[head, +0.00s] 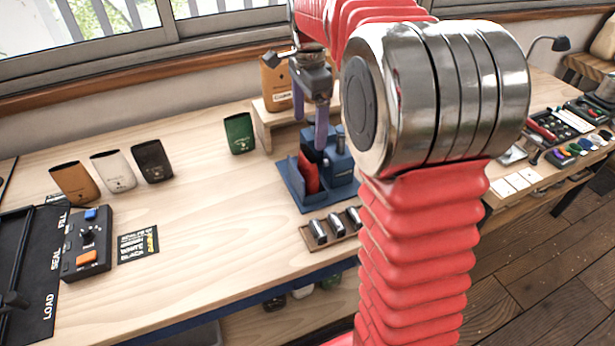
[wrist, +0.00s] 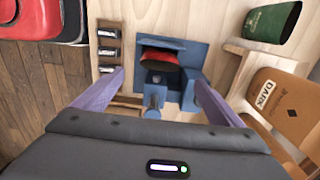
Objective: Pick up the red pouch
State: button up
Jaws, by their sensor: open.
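The red pouch (head: 309,174) stands in a blue holder (head: 292,190) on the wooden bench, partly hidden by the holder's parts in the head view. In the wrist view the red pouch (wrist: 160,60) shows as a dark opening with a red side, inside the blue holder (wrist: 196,58). My gripper (head: 312,122) is above the bench, over the holder area. Its two purple fingers are spread wide in the wrist view (wrist: 159,78), with the holder between and beyond them. Nothing is between the fingers.
A green pouch (head: 239,133) stands left of the holder. Orange (head: 74,183), white (head: 113,171) and black (head: 152,161) pouches stand further left. A brown bag (head: 277,84) sits on a wooden riser behind. The bench between is clear.

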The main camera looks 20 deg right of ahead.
aim_at(308, 160)
jog(key=shift+f, duration=4.3)
jog(key=shift+a+f, duration=0.15)
jog(key=shift+f, duration=2.4)
jog(key=c, duration=1.2)
jog(key=shift+r, duration=0.1)
